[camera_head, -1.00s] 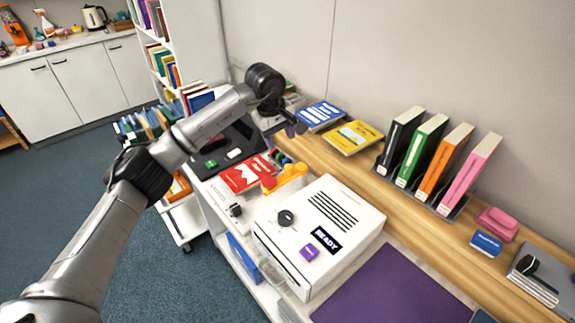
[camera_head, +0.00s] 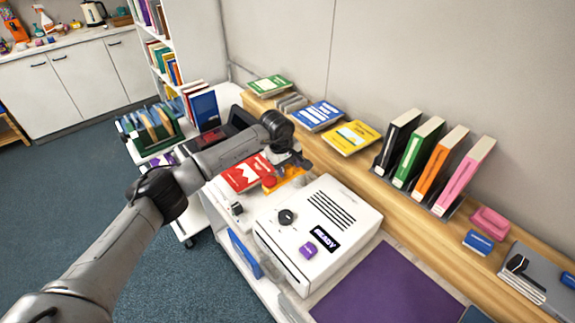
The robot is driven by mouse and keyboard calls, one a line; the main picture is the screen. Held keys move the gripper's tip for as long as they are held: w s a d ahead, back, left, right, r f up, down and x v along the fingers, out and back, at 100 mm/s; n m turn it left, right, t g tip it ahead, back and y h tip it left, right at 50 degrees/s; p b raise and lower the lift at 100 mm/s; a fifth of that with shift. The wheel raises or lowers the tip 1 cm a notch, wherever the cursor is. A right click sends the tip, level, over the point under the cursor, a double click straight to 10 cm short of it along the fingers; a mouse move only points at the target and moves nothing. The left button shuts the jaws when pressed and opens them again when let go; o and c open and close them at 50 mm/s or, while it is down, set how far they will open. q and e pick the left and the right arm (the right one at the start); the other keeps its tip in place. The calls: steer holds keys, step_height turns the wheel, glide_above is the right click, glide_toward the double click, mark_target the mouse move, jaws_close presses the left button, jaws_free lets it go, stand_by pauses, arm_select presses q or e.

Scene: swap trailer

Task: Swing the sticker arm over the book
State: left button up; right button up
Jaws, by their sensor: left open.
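A red book with white markings (camera_head: 243,176) lies flat on the work counter, left of my gripper. An orange device (camera_head: 284,183), which looks like the sticker arm, stands at the book's right edge. My left gripper (camera_head: 297,163) is open, just above or at the orange device. My wrist hides part of the device and the back of the book, so I cannot tell whether the fingers touch it. My right gripper is not in view.
A white machine marked READY (camera_head: 320,235) stands just in front. A wooden ledge (camera_head: 330,160) along the wall holds a yellow book (camera_head: 352,137), a blue book (camera_head: 318,116) and a rack of upright books. A purple mat (camera_head: 385,287) lies at front right.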

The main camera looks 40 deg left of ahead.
arm_select(q)
steer(key=shift+c, duration=0.5)
jaws_close()
